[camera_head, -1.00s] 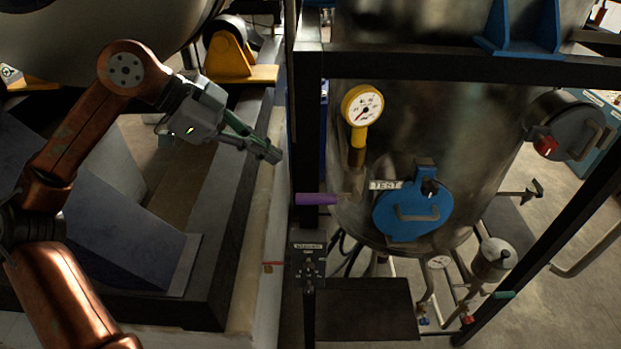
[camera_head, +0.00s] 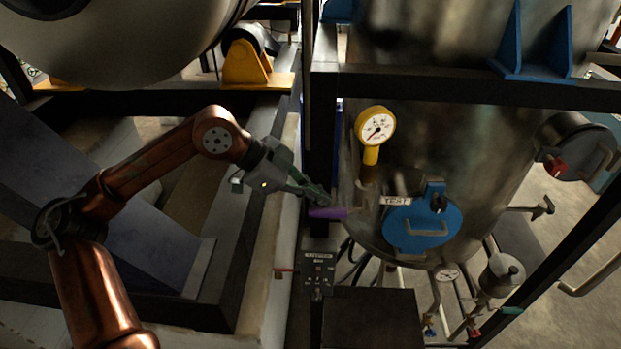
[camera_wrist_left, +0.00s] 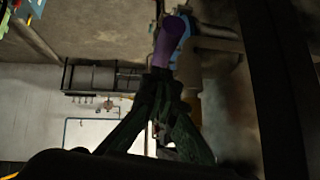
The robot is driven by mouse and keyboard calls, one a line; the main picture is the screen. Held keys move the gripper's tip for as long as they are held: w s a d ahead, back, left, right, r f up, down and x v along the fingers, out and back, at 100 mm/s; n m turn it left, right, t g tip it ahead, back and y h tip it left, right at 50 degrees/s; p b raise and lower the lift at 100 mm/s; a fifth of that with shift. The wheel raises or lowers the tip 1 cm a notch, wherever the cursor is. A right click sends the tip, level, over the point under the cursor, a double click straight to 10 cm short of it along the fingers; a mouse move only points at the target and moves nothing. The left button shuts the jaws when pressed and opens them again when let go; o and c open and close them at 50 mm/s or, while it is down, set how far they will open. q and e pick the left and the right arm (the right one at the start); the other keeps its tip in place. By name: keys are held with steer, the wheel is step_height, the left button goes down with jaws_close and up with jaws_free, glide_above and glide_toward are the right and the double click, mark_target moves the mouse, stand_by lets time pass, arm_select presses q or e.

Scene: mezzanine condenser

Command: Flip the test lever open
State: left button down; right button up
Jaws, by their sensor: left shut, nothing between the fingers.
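The test lever has a purple handle (camera_head: 327,213) that points left, beside a white TEST label (camera_head: 396,201) on the metal tank. The handle also shows in the left wrist view (camera_wrist_left: 171,40), just beyond my fingertips. My left gripper (camera_head: 322,198) is shut and empty, with its fingertips close to the handle's upper side. In the left wrist view its dark fingers (camera_wrist_left: 160,82) meet at the near end of the purple handle. I cannot tell whether they touch it. My right gripper is not in view.
A yellow pressure gauge (camera_head: 375,128) stands above the lever. A blue round hatch (camera_head: 423,228) is to its right. A dark upright post and crossbeam (camera_head: 450,88) frame the tank. A small control box (camera_head: 318,268) sits below the handle.

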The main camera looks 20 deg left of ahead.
arm_select(q)
steer(key=shift+a+f, duration=0.15)
steer(key=shift+f, duration=0.5)
steer(key=shift+w+f, duration=0.1)
steer(key=shift+f, duration=0.15)
